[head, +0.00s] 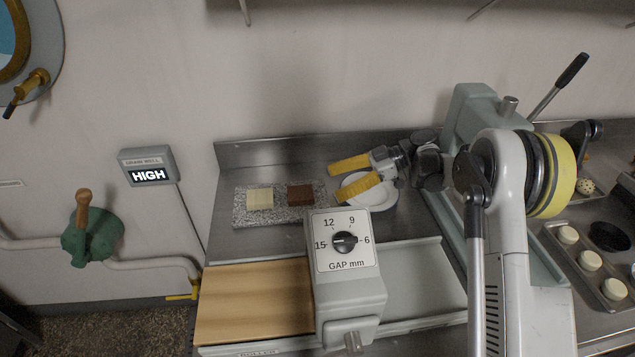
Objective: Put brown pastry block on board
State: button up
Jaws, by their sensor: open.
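The brown pastry block (300,195) lies on a speckled stone slab (280,217), to the right of a cream block (260,199). A light wooden board (252,300) lies in front of the slab, left of the gap-dial housing, with nothing on its visible part. My gripper (336,181) has two yellow fingers, spread apart and empty, pointing left toward the brown block. Its fingertips are a little right of the block and not around it. The lower finger covers part of a white plate (380,198).
The grey gap-dial housing (345,285) stands at the board's right edge, with a grey bed (425,285) beyond it. A steel backsplash (285,152) rises behind the counter. Trays with pale dough rounds (590,260) lie at the right. Counter left of the slab is clear.

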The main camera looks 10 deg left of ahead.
jog(key=shift+v, duration=1)
